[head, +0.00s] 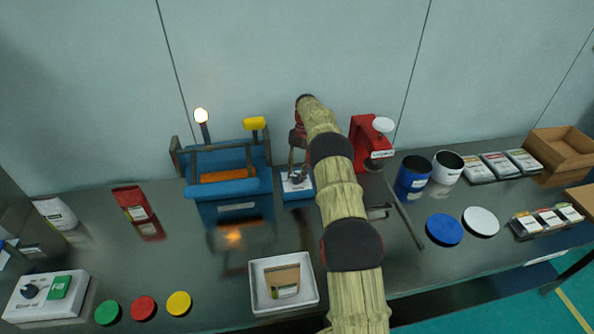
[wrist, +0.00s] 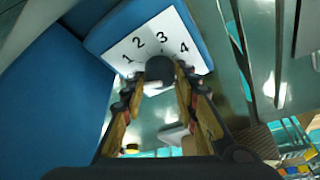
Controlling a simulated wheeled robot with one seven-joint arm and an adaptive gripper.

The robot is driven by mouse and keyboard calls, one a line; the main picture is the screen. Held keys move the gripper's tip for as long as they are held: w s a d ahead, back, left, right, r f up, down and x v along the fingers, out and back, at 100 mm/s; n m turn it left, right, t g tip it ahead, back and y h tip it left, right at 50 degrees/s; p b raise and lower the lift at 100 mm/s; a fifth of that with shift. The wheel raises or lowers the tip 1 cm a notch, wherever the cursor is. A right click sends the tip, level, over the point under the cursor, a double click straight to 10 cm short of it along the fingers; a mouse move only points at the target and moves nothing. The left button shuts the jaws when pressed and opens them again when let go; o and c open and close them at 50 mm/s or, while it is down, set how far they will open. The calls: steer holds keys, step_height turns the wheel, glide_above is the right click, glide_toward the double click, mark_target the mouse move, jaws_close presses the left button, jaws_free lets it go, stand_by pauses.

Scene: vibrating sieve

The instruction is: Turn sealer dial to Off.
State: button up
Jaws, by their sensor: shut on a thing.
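The blue sealer (head: 228,180) stands at the back of the dark bench, with a lit lamp (head: 201,116) on top. Its dial box (head: 297,194) is at its right side. In the wrist view the white dial plate (wrist: 128,48) shows the numbers 1, 2, 3 and 4; I see no Off mark. Which mark the knob points to is unclear.
A red press (head: 365,145) stands close right of my arm, with a grey rod (head: 404,215) beside it. A white tray (head: 257,302) holding a brown packet is in front. A blue cup (head: 411,184) is farther right.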

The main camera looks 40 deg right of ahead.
steer(key=shift+w+n+p, duration=0.1)
steer(key=shift+n+p, duration=0.3)
steer(key=shift+n, duration=0.4)
steer(key=shift+o, duration=0.2)
steer(key=shift+h, duration=0.3)
steer(key=o, duration=1)
steer(key=shift+o, duration=0.5)
steer(key=v, duration=0.7)
steer(key=shift+w+g, duration=0.15)
steer(key=shift+g, duration=0.15)
steer(key=shift+d+r, duration=0.1)
